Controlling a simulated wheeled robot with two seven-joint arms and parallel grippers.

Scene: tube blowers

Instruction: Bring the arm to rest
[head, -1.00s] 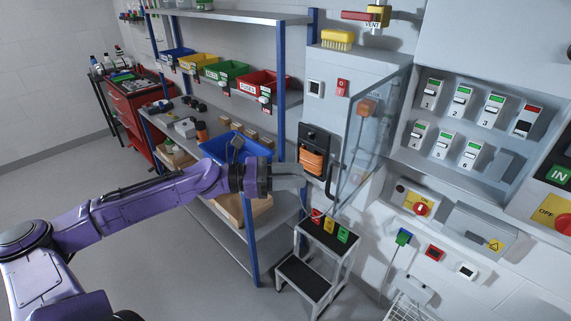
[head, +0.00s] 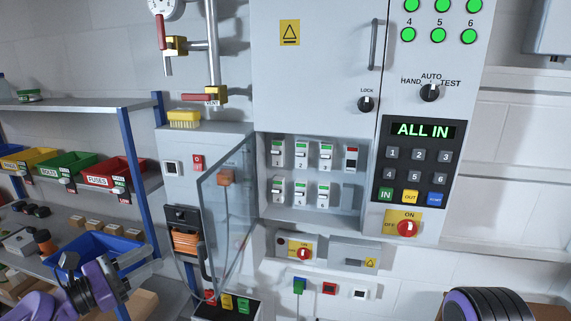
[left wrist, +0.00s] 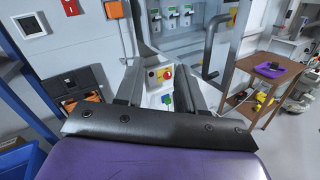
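My left gripper (head: 138,268) is at the lower left of the head view, with the blue bin (head: 77,252) behind it on the shelf. In the left wrist view the two fingers of the gripper (left wrist: 158,88) stand apart with nothing between them, so it is open and empty. Past the fingers are the wall cabinets, with no contact visible. The control panel display (head: 423,130) reads "ALL IN", and the panel lights in view (head: 438,35) are green. A dark ribbed part of my right arm shows at the bottom right; its gripper is out of view.
A clear door (head: 228,225) stands open beside the breaker compartment (head: 315,212). The orange-fronted unit (head: 186,243) is right of my left gripper. A wooden side table (left wrist: 262,90) shows at the right in the left wrist view.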

